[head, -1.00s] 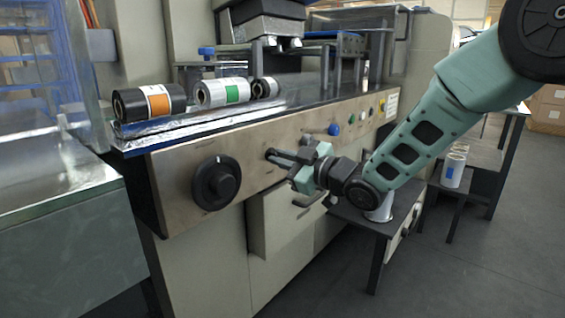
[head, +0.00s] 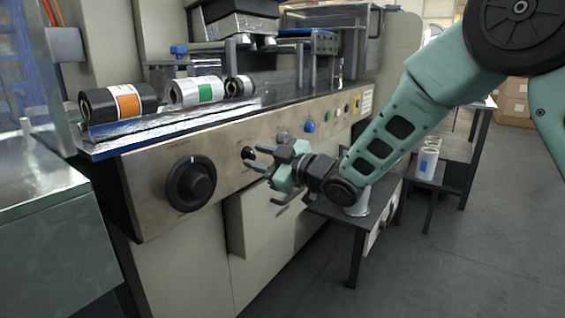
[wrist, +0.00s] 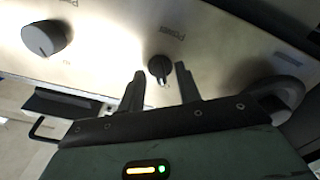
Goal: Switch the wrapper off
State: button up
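The wrapper's front panel (head: 228,182) carries a small black rotary knob (head: 247,153). In the wrist view the knob (wrist: 159,67) has a pale pointer on its lower side and a label beside it that seems to read "Power". My gripper (head: 254,157) is open in front of the panel, just right of the knob in the head view. In the wrist view the knob lies between and slightly beyond the two fingertips of my gripper (wrist: 160,76), with a gap on each side. I see no contact.
A large black dial (head: 190,183) is left of the knob. A blue button (head: 310,127) and several small buttons are to the right. Film rolls (head: 118,103) lie on the wrapper's top. A dark side table (head: 335,212) stands below my forearm.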

jog(key=p+v, duration=0.3)
jog(key=v, duration=1.4)
